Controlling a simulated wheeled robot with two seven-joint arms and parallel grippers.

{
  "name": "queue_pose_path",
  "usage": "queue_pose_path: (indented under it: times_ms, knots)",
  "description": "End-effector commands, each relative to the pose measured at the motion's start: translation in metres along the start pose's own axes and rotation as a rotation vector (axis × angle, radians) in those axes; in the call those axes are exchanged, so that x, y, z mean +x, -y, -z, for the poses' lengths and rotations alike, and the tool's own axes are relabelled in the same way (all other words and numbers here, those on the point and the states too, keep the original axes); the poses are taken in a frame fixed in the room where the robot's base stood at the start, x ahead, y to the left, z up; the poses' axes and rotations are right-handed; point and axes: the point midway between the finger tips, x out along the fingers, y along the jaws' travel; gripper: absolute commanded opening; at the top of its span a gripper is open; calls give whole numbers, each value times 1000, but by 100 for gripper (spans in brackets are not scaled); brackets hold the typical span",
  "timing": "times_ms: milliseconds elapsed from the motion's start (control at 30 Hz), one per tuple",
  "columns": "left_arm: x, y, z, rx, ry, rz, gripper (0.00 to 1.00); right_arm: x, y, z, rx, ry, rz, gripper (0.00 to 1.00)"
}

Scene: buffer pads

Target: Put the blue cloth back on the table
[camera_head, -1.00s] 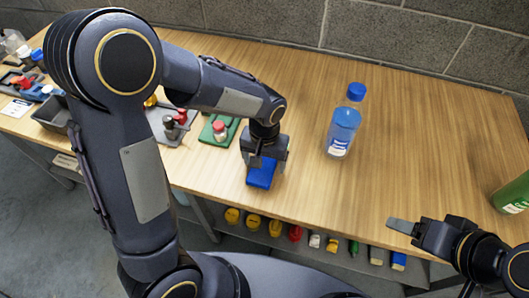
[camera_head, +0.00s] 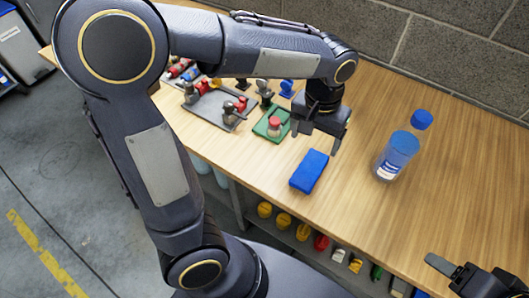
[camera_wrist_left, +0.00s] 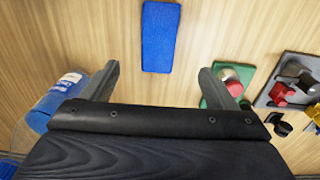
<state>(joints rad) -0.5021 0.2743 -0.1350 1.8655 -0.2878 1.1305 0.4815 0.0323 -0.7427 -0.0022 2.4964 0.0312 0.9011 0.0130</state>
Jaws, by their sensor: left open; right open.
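The blue cloth (camera_head: 310,171) is a folded rectangular pad lying flat on the wooden table (camera_head: 345,205) near its front edge. It also shows at the top middle of the left wrist view (camera_wrist_left: 161,37), apart from the fingers. My left gripper (camera_head: 318,143) is open and empty, above the table just behind the cloth. Its two fingers also show in the left wrist view (camera_wrist_left: 160,88) with bare table between them. My right gripper (camera_head: 440,275) is at the lower right of the head view, partly cut off by the frame, away from the cloth.
A blue-capped bottle (camera_head: 395,157) stands right of the left gripper. A green pad (camera_head: 262,130) with a red-topped item and a grey tray (camera_head: 205,105) with small parts lie to the left. Several coloured items sit on a shelf below. A block wall stands behind.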

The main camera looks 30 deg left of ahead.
Motion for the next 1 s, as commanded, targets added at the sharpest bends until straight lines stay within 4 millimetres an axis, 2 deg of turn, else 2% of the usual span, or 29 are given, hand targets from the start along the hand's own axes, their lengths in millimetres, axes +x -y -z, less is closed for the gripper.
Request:
queue_pose_path:
  times_ms: [133, 233, 400, 500, 700, 1000]
  knots:
    - [-20, 36, -34, -49, -68, -128, 80, 0, 0, 0, 0, 0, 0, 63]
    - [-31, 58, -69, -82, -149, -220, 80, 0, 0, 0, 0, 0, 0, 63]
    - [-34, 76, -121, -129, -314, -309, 80, 0, 0, 0, 0, 0, 0, 63]
    - [-31, 79, -141, -148, -393, -324, 80, 0, 0, 0, 0, 0, 0, 63]
    - [-25, 79, -156, -163, -469, -327, 80, 0, 0, 0, 0, 0, 0, 63]
    - [-26, 78, -157, -163, -472, -327, 80, -1, 0, 0, 0, 0, 0, 63]
